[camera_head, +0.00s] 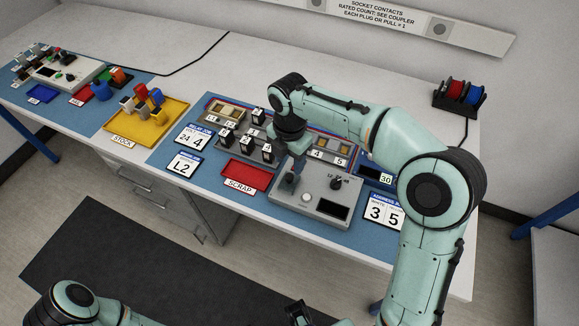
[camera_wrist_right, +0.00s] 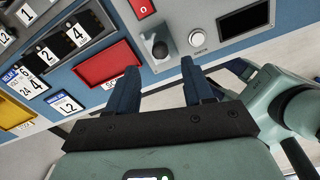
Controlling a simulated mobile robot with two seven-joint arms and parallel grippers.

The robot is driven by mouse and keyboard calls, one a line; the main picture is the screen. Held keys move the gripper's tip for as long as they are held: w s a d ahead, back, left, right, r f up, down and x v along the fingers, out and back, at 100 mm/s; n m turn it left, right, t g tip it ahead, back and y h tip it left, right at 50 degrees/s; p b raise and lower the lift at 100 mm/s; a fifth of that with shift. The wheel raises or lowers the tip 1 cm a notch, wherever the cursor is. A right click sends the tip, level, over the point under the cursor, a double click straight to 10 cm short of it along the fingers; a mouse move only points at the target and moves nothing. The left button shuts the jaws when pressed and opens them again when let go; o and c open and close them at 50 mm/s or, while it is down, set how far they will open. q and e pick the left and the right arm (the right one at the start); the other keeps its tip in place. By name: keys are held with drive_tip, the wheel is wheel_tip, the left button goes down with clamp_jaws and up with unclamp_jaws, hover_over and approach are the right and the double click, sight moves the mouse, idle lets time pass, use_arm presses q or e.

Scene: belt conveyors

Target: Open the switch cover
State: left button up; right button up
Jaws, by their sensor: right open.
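A grey control box (camera_head: 286,201) stands on the blue mat under my right arm. In the right wrist view, its grey face (camera_wrist_right: 173,19) carries a dark upright piece with a rounded end (camera_wrist_right: 158,48), beside a round white button (camera_wrist_right: 197,38). I cannot tell whether this piece is the switch cover or the switch itself. My right gripper (camera_wrist_right: 160,88) is open and empty, its two dark blue fingers pointing toward this piece without visible contact. In the head view, the right gripper (camera_head: 290,181) hides the box's left part. My left arm is at the bottom edge; its gripper's jaws are not clear.
A red scrap tray (camera_head: 246,175) lies left of the box. Behind are modules with numbered black blocks (camera_head: 267,153). The box also has a black knob (camera_head: 337,184) and dark display (camera_head: 333,208).

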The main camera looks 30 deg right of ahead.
sight(289, 176)
wheel_tip(289, 176, up, 7)
drive_tip(key=p, duration=0.1)
drive_tip(key=shift+r, duration=0.2)
idle(0.5)
